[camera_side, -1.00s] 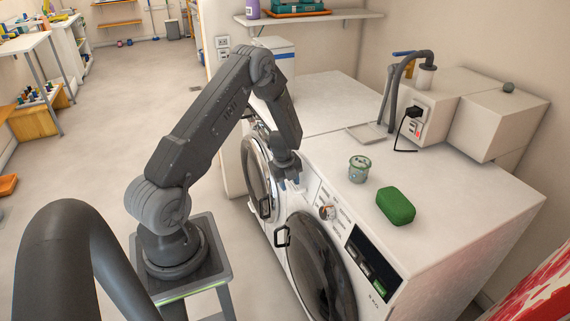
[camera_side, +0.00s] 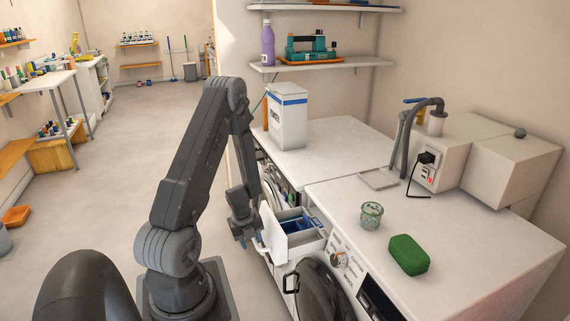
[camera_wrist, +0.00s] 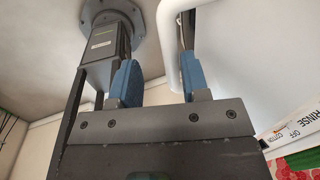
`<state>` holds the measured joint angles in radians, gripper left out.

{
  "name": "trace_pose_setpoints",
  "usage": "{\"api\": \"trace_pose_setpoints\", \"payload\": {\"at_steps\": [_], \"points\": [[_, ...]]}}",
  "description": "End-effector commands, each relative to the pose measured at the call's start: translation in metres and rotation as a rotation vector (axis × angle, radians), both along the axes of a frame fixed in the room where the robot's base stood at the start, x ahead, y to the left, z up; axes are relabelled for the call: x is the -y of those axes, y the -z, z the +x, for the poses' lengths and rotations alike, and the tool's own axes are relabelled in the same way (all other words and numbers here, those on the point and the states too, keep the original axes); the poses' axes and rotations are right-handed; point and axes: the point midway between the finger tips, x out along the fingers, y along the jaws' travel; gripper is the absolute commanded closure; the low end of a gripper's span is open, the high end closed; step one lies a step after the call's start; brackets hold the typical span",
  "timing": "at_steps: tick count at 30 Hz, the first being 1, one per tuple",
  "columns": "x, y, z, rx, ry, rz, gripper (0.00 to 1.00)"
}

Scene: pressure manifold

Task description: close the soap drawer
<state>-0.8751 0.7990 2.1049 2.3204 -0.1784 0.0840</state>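The soap drawer (camera_side: 273,235) is white with blue compartments inside. In the side view it stands pulled out of the front of the washing machine (camera_side: 345,262), left of the control knob. My gripper (camera_side: 247,238) is just outside the drawer's front, close to it. In the wrist view my gripper (camera_wrist: 158,85) has its two blue fingers apart. A curved white edge, seemingly the drawer's handle (camera_wrist: 171,45), runs between them, nearer the right finger. A gap shows between it and the left finger. Contact with the right finger is unclear.
A green soap block (camera_side: 409,255) and a small jar (camera_side: 371,215) are on the machine top. The round door (camera_side: 322,290) is below the drawer. A second machine (camera_side: 325,145) carries a white box (camera_side: 288,116).

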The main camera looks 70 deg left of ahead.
Motion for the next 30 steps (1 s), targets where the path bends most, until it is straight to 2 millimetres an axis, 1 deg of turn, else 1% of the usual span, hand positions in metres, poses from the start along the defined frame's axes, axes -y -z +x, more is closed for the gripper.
{"api": "trace_pose_setpoints", "payload": {"at_steps": [1, 3, 11, 26, 30], "points": [[0.0, 0.0, -0.009, -0.001, -0.007, -0.001, 0.59], [0.0, 0.0, -0.019, -0.001, -0.008, -0.002, 0.59], [0.0, -0.047, -0.023, 0.005, 0.004, 0.004, 0.59], [0.0, -0.139, -0.04, 0.002, 0.003, 0.006, 0.59], [0.005, -0.152, -0.015, 0.101, -0.061, 0.055, 0.59]]}}
